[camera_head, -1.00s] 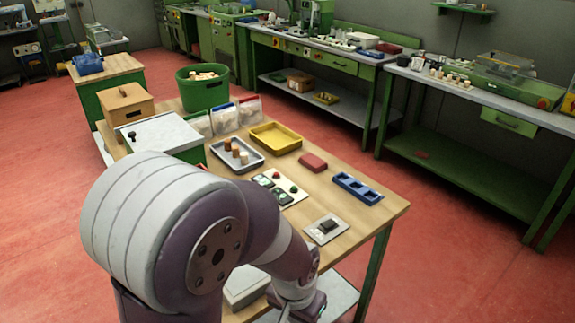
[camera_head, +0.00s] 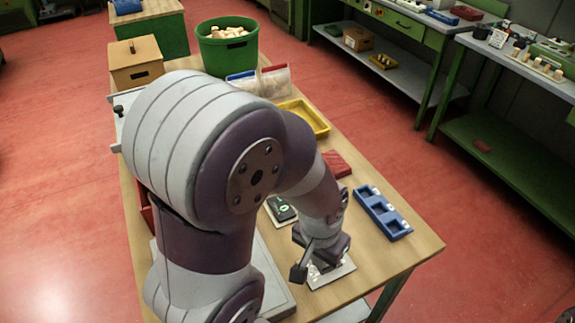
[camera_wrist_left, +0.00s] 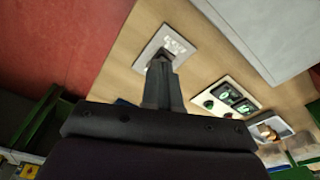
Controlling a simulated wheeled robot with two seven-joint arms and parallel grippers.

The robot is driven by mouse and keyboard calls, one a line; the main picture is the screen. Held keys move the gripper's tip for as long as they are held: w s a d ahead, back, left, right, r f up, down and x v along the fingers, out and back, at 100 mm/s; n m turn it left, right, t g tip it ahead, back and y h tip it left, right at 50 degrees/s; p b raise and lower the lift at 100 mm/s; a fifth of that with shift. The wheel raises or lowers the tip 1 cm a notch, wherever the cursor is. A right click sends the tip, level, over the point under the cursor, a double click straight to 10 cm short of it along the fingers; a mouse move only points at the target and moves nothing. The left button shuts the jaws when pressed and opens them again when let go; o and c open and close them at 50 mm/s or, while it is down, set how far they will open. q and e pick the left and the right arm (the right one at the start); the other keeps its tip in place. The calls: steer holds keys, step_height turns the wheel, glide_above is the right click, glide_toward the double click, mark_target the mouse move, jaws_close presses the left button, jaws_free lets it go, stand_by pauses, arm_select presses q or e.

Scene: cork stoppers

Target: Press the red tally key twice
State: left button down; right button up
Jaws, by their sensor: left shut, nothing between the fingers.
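The counter panel (camera_wrist_left: 240,84) carries lit green digits in the wrist view, too small to read surely, and small round buttons at one end. A button there (camera_wrist_left: 208,104) looks dark reddish, but I cannot tell its colour surely. In the head view my arm hides most of the panel; one display (camera_head: 281,208) shows. My left gripper (camera_head: 317,266) is shut and empty, pointing down over a pale square plate (camera_head: 340,270), apart from the counter panel. In the wrist view its fingertips (camera_wrist_left: 160,64) overlap the edge of this plate (camera_wrist_left: 150,48); contact is unclear.
A blue compartment tray (camera_head: 383,213) lies right of the gripper. A red block (camera_head: 336,164) and a yellow tray (camera_head: 316,118) lie behind. A green bin (camera_head: 228,52) and a wooden box (camera_head: 135,66) stand at the back. The table's front right corner is clear.

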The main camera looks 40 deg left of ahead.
steer(key=shift+o, duration=0.6)
steer(key=shift+s+d+r, duration=0.1)
steer(key=shift+s, duration=0.25)
steer(key=shift+o, duration=1.1)
steer(key=shift+r, duration=0.15)
arm_select(q)
steer(key=w+a+r+m+t+p, duration=0.35)
steer(key=w+a+p, duration=0.45)
steer(key=w+a, duration=0.4)
steer(key=w+a+r+m+t+p, duration=0.3)
steer(key=w+a+m+p, duration=0.2)
steer(key=w+a+p, duration=0.65)
arm_select(e)
step_height(320, 180, up, 20)
arm_select(q)
steer(key=a+f+m+h+b, duration=0.1)
steer(key=f+b, duration=0.1)
steer(key=f, duration=0.3)
steer(key=a+f+m+h+b, duration=0.1)
steer(key=f+m+b, duration=0.1)
steer(key=f, duration=0.3)
steer(key=a+f+m+h+b, duration=0.1)
steer(key=f+b, duration=0.1)
steer(key=f, duration=0.3)
steer(key=shift+s+a+m+t, duration=0.25)
steer(key=shift+s+m+t, duration=0.1)
steer(key=shift+r, duration=0.15)
arm_select(e)
step_height(320, 180, down, 7)
steer(key=shift+w, duration=0.25)
